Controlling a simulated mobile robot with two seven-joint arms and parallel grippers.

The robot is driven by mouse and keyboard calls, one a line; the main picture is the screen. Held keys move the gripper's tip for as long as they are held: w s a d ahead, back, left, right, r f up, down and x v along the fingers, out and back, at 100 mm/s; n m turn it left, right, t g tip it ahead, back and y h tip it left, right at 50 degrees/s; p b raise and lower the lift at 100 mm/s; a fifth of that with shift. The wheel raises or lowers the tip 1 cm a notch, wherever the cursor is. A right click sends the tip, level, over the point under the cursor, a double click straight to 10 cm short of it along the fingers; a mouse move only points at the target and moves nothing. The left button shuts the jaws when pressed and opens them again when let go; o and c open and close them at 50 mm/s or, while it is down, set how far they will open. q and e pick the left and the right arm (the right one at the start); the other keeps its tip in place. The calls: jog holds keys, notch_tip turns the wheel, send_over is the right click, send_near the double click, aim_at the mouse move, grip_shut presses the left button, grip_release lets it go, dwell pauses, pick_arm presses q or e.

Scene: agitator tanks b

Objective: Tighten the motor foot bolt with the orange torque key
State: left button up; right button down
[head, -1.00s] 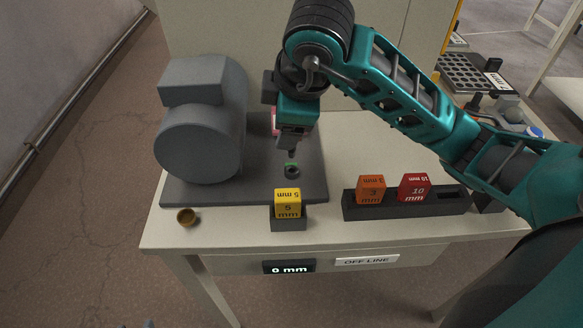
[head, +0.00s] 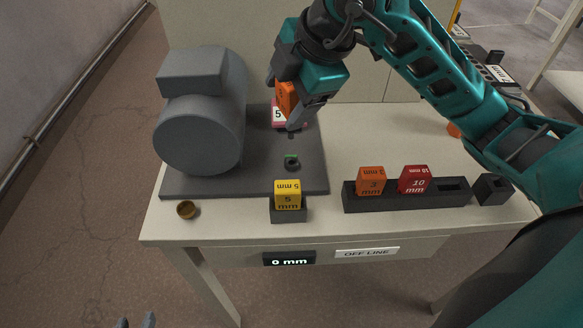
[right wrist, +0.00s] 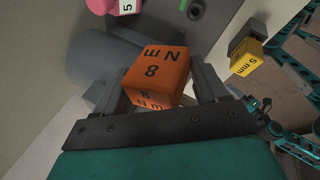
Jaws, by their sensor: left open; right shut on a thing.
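My right gripper (head: 283,103) is shut on the orange torque key (head: 288,97), a block marked 8 Nm that also fills the middle of the right wrist view (right wrist: 158,75). It holds the key tilted in the air, above and behind the bolt in the head view. The motor foot bolt (head: 291,162), a dark round piece with a green mark, sits on the dark base plate (head: 245,183) right of the grey motor (head: 200,130). The key is apart from the bolt. My left gripper (head: 137,322) shows only its open fingertips at the bottom edge, far from the table.
A yellow 5 mm block (head: 288,195) stands in a holder at the front. A dark rack (head: 405,202) holds orange 3 mm and red 10 mm blocks. A brass cup (head: 187,209) sits front left.

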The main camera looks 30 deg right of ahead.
jog(key=shift+n, duration=0.4)
jog(key=shift+n+y, duration=0.4)
jog(key=shift+n, duration=0.1)
jog(key=shift+s+n+g+y+b, duration=0.1)
jog(key=shift+n+g+y+b, duration=0.3)
jog(key=shift+n, duration=0.7)
jog(key=shift+s, duration=0.1)
